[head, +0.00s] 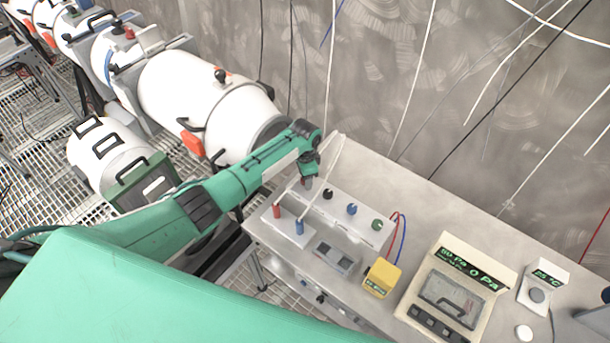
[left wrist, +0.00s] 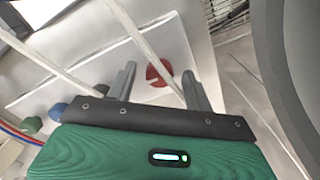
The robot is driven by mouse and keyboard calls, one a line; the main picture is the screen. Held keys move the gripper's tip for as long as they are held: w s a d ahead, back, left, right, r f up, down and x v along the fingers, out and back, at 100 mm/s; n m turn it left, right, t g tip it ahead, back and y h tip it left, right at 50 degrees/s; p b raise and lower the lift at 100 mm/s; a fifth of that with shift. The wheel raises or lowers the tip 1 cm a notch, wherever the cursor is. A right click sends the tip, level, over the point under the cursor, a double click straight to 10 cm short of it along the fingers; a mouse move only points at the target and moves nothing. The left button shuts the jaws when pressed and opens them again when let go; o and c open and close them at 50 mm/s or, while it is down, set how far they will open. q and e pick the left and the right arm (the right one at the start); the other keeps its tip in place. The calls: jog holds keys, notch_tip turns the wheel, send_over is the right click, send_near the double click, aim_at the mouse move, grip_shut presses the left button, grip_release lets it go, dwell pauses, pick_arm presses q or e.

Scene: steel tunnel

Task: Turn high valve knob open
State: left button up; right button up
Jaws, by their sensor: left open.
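A white panel (head: 362,229) on the bench carries a row of round knobs: a black knob (head: 327,194), a blue knob (head: 351,209) and a green knob (head: 377,224). In the left wrist view a red knob (left wrist: 156,72) shows between the two fingers of my left gripper (left wrist: 160,78); contact cannot be told. That view also shows the blue knob (left wrist: 57,111) and green knob (left wrist: 32,125). In the head view my left gripper (head: 308,182) is over the panel's far left end, with the red knob hidden there. It is open. My right gripper is not in view.
Beside the panel are a block with a red handle (head: 277,211) and blue handle (head: 299,227), a grey meter (head: 335,258), a yellow box (head: 381,278) and a pressure display (head: 455,290). A wall stands behind; large white cylinders (head: 205,98) lie left.

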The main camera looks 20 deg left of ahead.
pick_arm(q)
notch_tip(320, 180, up, 14)
jog(key=b, duration=0.3)
jog(key=shift+f, duration=0.1)
dwell(0.5)
